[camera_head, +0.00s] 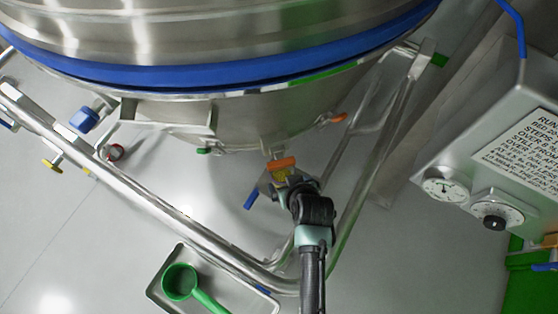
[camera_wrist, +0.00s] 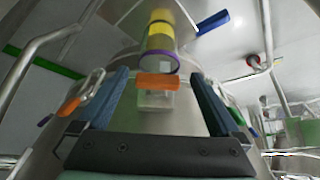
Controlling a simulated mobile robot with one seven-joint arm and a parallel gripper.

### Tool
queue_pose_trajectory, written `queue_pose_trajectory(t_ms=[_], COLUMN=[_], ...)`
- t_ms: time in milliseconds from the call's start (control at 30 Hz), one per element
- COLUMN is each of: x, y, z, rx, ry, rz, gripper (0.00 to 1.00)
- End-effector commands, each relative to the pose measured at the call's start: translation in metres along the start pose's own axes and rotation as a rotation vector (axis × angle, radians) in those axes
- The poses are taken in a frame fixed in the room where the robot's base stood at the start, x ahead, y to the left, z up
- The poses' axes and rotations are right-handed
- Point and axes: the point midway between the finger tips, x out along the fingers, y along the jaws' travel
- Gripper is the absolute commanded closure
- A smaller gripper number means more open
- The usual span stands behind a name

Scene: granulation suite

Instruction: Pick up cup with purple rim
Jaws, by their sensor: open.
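In the wrist view a round piece with a purple rim (camera_wrist: 160,56) shows between and beyond my fingertips, with a yellow band (camera_wrist: 159,30) behind it. I cannot tell for sure whether it is a separate cup or part of the outlet. A clear piece with an orange edge (camera_wrist: 157,98) shows just below it, between my fingers. My gripper (camera_wrist: 162,74) is open, its two blue-grey fingers on either side of these pieces, with nothing visibly gripped. In the head view my arm covers this spot, and no purple rim can be made out.
A large steel vessel with a blue band (camera_head: 230,76) hangs above, framed by a tubular steel stand (camera_head: 150,204). A blue lever (camera_head: 250,199) is close to my gripper. A steel tray (camera_head: 157,291) holds a green scoop (camera_head: 180,282). A control box (camera_head: 480,150) stands at right.

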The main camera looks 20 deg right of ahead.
Motion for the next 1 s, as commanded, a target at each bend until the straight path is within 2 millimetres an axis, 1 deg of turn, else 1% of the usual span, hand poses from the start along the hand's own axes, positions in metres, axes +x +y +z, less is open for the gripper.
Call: queue_pose_trajectory(t_ms=[33, 100, 200, 300, 533, 800, 900, 1000], x=[0.012, 0.026, 0.043, 0.055, 0.068, 0.106, 0.113, 0.115], y=[0.0, 0.0, 0.0, 0.0, 0.0, 0.0, 0.0, 0.0], z=[0.001, 0.001, 0.0, -0.001, -0.001, 0.0, 0.0, -0.001], rx=[0.0, 0.0, 0.0, 0.0, -0.001, -0.001, -0.001, -0.001], ry=[-0.001, 0.0, 0.001, 0.002, 0.002, 0.002, 0.003, 0.003], rz=[0.0, 0.0, 0.0, 0.001, 0.001, 0.001, 0.001, 0.001], gripper=[0.0, 0.0, 0.0, 0.0, 0.0, 0.0, 0.0, 0.0])
